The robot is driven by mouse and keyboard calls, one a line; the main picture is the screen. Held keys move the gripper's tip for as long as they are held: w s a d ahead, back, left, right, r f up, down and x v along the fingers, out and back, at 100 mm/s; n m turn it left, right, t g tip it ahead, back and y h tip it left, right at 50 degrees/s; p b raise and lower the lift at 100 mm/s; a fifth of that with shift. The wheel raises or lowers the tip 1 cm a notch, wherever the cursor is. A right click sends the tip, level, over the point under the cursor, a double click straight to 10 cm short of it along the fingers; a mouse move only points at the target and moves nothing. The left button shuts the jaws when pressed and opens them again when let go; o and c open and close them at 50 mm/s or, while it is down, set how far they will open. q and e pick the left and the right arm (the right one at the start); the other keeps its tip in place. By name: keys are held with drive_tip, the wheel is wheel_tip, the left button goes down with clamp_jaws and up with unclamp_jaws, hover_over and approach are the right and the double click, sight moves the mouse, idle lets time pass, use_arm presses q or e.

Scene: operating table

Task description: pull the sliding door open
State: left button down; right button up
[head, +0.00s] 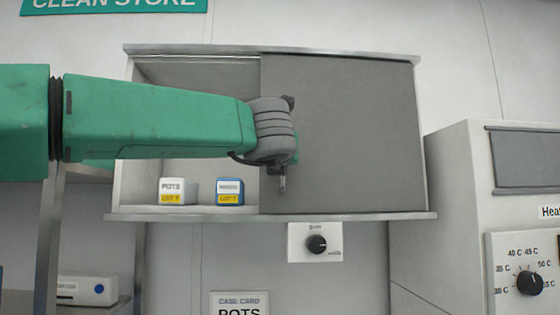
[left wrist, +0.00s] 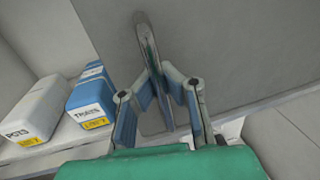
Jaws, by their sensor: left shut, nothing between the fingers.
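The grey sliding door (head: 350,135) covers the right half of the wall cabinet (head: 270,217); the left half stands open. The door's upright metal handle (left wrist: 147,42) shows in the left wrist view, near the door's left edge. In the head view, only a bit of it (head: 282,185) seems to show below my wrist. My left gripper (left wrist: 158,72) is at the handle, its fingers drawn together in front of or around the bar; I cannot tell whether they touch it. The head view hides the fingers behind my wrist. My right gripper is not in view.
A white POTS box (head: 173,190) and a blue box (head: 230,191) stand on the open left shelf, close to my left gripper. A dial box (head: 315,242) hangs under the cabinet. A heating cabinet (head: 460,220) stands at the right.

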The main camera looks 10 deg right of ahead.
use_arm(q)
drive_tip(key=shift+d+f, duration=0.1)
drive_tip(key=shift+f, duration=0.05)
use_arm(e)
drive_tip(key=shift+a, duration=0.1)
use_arm(q)
drive_tip(key=c, duration=1.6)
unclamp_jaws()
drive_tip(key=shift+s, duration=0.2)
drive_tip(key=shift+s+r, duration=0.2)
drive_tip(key=shift+r, duration=0.05)
drive_tip(key=shift+w, duration=0.1)
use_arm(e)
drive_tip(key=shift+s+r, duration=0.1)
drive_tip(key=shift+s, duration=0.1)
use_arm(q)
drive_tip(key=shift+f, duration=0.1)
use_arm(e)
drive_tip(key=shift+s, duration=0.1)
use_arm(q)
drive_tip(key=v, duration=1.2)
